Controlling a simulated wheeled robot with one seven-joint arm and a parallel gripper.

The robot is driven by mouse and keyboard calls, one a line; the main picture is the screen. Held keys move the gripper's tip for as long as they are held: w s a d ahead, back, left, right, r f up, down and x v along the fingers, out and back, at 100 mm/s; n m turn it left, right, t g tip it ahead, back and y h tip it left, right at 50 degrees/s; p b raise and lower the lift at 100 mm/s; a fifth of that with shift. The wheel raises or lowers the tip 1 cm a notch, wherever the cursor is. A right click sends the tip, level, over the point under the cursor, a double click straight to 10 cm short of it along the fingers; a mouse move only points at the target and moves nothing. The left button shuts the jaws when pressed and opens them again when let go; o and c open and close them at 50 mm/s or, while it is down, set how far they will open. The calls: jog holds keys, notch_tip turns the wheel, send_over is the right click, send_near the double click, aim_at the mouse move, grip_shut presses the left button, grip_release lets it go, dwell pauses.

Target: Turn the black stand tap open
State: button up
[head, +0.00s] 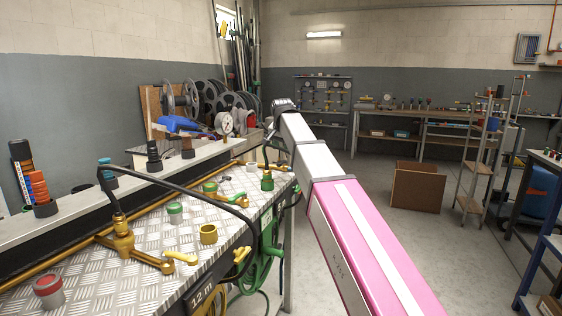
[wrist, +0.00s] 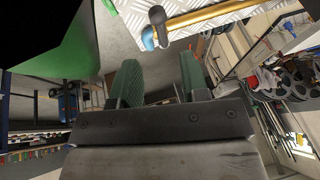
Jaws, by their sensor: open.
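My gripper (wrist: 160,78) is open in the wrist view, its two green-padded fingers apart with nothing between them. A small dark tap-like fitting (wrist: 157,18) with a blue-grey part beside it sits at the end of a brass pipe (wrist: 210,17), at the top of the wrist view. It is apart from my fingers. I cannot tell for certain that it is the black stand tap. In the head view my arm reaches over the bench's far right corner, and my fingers are too small and covered to make out clearly.
A checker-plate bench (head: 130,278) fills the left, with a brass fitting (head: 122,240) and black hose (head: 200,185), a yellow-brass ring (head: 208,234) and several couplings. Green hose (head: 262,270) hangs at its side. A brown box (head: 417,187) stands on open floor at right.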

aim_at(281, 163)
jog(key=x, duration=0.7)
jog(key=shift+w+f, duration=0.1)
jog(key=shift+f, duration=0.2)
grip_shut()
